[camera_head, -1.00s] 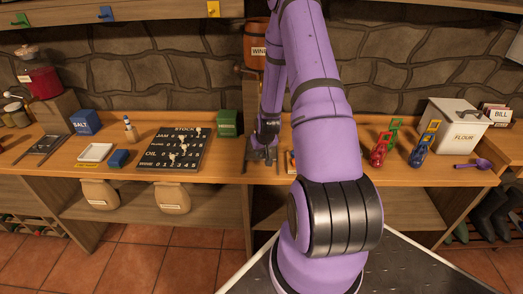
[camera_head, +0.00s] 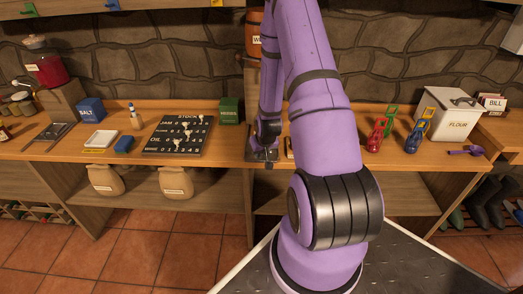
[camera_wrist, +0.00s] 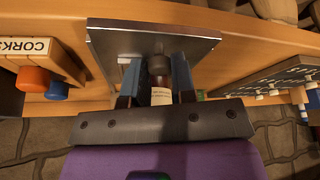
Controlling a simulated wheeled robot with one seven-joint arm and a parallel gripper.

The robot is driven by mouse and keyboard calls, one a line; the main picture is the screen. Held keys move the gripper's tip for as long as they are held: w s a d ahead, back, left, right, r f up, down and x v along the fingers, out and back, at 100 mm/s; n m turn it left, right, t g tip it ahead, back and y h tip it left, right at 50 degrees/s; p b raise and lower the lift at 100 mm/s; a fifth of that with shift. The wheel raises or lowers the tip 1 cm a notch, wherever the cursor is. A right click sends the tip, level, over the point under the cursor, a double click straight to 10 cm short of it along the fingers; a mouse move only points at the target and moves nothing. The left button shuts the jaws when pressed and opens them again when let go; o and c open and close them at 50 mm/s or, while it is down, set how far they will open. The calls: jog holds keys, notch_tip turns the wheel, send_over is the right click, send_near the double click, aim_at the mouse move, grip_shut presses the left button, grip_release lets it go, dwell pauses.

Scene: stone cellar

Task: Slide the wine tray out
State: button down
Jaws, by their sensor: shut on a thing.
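The wine tray appears to be the flat grey metal plate (camera_head: 264,157), which lies on the wooden counter at its front edge. In the wrist view the grey plate (camera_wrist: 205,43) reaches across the counter's front edge. A post (camera_wrist: 161,97) with a dark round base and a pale label, too small to read, rises from the plate. My gripper (camera_wrist: 158,72) is shut on this post, one blue finger on each side. In the head view my gripper (camera_head: 264,148) stands upright over the plate, and its fingertips are hard to make out.
The corks box (camera_wrist: 38,48) and the black stock board (camera_head: 180,135) lie on either side of the plate. A green box (camera_head: 230,111) stands behind, to the left. Red and blue bottle-like holders (camera_head: 376,135) and a flour bin (camera_head: 447,115) are farther right.

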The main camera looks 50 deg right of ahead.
jog(key=c, duration=0.9)
grip_release()
jog(key=shift+c, duration=0.2)
jog(key=v, duration=1)
jog(key=shift+r, duration=0.4)
jog(key=shift+s+a+r, duration=0.1)
